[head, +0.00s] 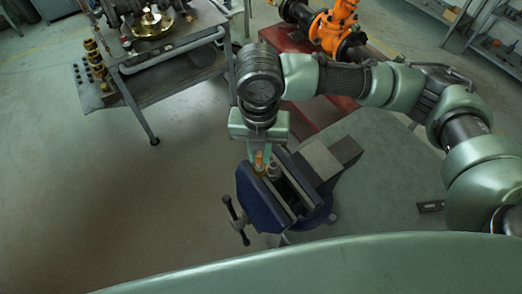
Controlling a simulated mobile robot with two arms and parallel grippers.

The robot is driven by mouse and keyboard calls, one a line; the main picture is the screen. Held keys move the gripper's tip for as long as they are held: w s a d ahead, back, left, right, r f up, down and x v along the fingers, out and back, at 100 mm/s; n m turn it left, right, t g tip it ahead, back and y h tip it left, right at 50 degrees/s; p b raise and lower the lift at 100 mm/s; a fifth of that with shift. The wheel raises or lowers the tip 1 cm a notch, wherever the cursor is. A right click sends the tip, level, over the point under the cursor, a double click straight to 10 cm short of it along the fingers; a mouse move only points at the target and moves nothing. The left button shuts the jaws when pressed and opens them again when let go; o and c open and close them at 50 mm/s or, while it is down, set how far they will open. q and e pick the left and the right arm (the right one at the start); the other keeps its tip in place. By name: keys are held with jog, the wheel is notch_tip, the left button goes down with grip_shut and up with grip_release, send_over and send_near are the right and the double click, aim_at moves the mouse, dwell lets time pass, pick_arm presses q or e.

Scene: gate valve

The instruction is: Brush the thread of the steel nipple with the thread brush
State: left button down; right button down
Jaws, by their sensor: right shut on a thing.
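My right gripper (259,154) points down over the blue bench vise (258,205). It is shut on a small orange-brown thing, which seems to be the thread brush (259,162). The steel nipple (273,171) shows as a small grey round piece at the vise jaws, just right of the brush. The brush is very close to the nipple, but I cannot tell whether they touch. The nipple's thread is too small to make out, and the gripper partly hides the brush. My left gripper is not in view.
The vise's handle (237,217) sticks out on its left. A small metal bracket (430,206) lies on the grey-green surface at right. A cart (175,60) with brass parts stands at the upper left.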

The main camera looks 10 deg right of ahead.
jog(key=shift+a, duration=0.9)
notch_tip(320, 180, up, 6)
dwell(0.5)
dwell(0.5)
